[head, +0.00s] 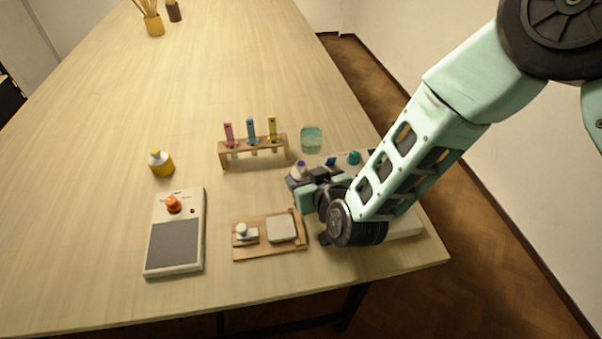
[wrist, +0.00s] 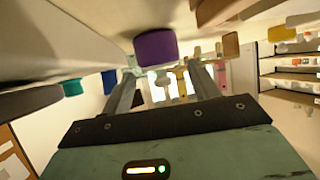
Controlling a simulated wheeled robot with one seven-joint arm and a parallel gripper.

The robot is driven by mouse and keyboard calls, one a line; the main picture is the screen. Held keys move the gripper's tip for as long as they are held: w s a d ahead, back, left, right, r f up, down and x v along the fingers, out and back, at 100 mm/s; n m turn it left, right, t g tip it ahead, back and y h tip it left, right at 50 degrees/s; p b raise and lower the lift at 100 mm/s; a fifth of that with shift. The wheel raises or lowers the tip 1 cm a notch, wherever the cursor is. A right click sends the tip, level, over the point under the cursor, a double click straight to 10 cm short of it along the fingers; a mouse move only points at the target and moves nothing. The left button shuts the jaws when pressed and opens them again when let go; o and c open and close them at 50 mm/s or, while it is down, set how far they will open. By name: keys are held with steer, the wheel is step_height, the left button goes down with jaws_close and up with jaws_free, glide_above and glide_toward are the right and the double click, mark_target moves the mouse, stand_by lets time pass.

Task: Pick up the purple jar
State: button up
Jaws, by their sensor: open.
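The purple jar (head: 299,170) has a pale body and a purple lid. It stands on the table just beyond my gripper, which hides its lower part in the head view. In the wrist view its purple lid (wrist: 156,47) shows large, at the top middle, between the lines of my fingers; the picture appears upside down. My gripper (head: 304,180) is open, low over the table, its fingers (wrist: 165,80) pointing towards the jar. Nothing is held. I cannot tell whether the fingertips reach beside the jar.
A tube rack (head: 268,157) stands behind-left of the jar, a glass jar (head: 312,139) behind it. A teal-capped item (head: 354,157) is to the right. A wooden board (head: 269,251) lies in front; a grey-topped device (head: 174,243) and yellow bottle (head: 161,165) are left. The far table is mostly clear.

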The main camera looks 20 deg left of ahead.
steer(key=shift+x, duration=0.9)
steer(key=c, duration=1)
steer(key=shift+r, duration=0.1)
steer(key=shift+c, duration=1.3)
